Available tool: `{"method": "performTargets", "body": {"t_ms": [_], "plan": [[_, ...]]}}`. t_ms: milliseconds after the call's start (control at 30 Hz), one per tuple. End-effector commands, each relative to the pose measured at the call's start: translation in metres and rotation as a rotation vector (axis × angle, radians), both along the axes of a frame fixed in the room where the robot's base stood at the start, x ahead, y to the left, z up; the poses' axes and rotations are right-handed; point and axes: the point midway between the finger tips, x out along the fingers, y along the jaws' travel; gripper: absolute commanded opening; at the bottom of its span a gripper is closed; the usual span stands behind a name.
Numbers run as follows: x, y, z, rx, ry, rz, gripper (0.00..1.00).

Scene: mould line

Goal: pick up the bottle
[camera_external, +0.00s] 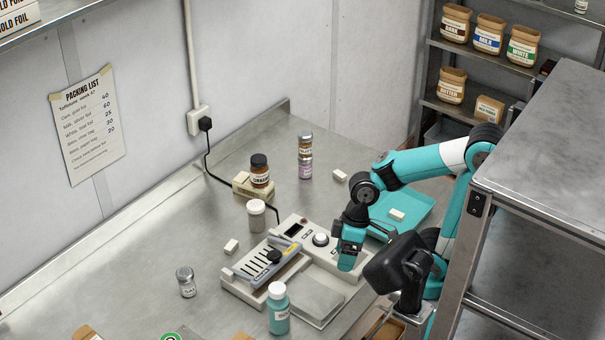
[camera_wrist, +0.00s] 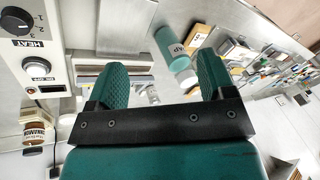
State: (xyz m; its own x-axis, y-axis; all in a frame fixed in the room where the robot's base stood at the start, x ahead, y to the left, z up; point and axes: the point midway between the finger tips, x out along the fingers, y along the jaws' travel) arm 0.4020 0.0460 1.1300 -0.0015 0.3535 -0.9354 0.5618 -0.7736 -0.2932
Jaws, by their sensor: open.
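A teal bottle (camera_external: 278,310) with a white cap and a pale label stands on the steel bench, at the near end of the white machine. In the wrist view the bottle (camera_wrist: 168,46) appears tilted, beyond the gap between my fingers and near the right finger. My gripper (camera_external: 348,252) is above the right part of the machine, to the right of the bottle and apart from it. In the wrist view my gripper (camera_wrist: 160,80) has its two teal fingers spread, with nothing between them.
The white machine (camera_external: 320,256) has knobs and a flat grey plate (camera_external: 316,302) beside the bottle. A small shaker (camera_external: 186,282), a white-lidded jar (camera_external: 256,216) and a brown jar (camera_external: 260,172) stand behind. A teal tray (camera_external: 405,212) lies right.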

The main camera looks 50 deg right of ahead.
Motion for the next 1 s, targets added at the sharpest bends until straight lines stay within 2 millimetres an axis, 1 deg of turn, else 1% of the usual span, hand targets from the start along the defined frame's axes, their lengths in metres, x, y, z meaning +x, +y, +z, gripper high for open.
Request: {"method": "performTargets", "body": {"t_ms": [67,167,267,300,400,533,633,767,867,967,1000], "plan": [[0.008,0.004,0.012,-0.012,0.031,-0.058,0.76],[0.026,0.015,0.034,-0.047,0.108,-0.218,0.76],[0.05,0.033,0.059,-0.099,0.202,-0.452,0.76],[0.059,0.042,0.068,-0.123,0.238,-0.556,0.76],[0.08,0.066,0.086,-0.178,0.313,-0.812,0.76],[0.099,0.094,0.1,-0.234,0.376,-1.102,0.76],[0.108,0.111,0.105,-0.259,0.402,-1.262,0.76],[0.113,0.122,0.106,-0.275,0.417,-1.377,0.76],[0.113,0.125,0.097,-0.279,0.422,-1.403,0.76],[0.11,0.126,0.079,-0.283,0.421,-1.404,0.76],[0.109,0.127,0.071,-0.284,0.422,-1.403,0.76]]}}
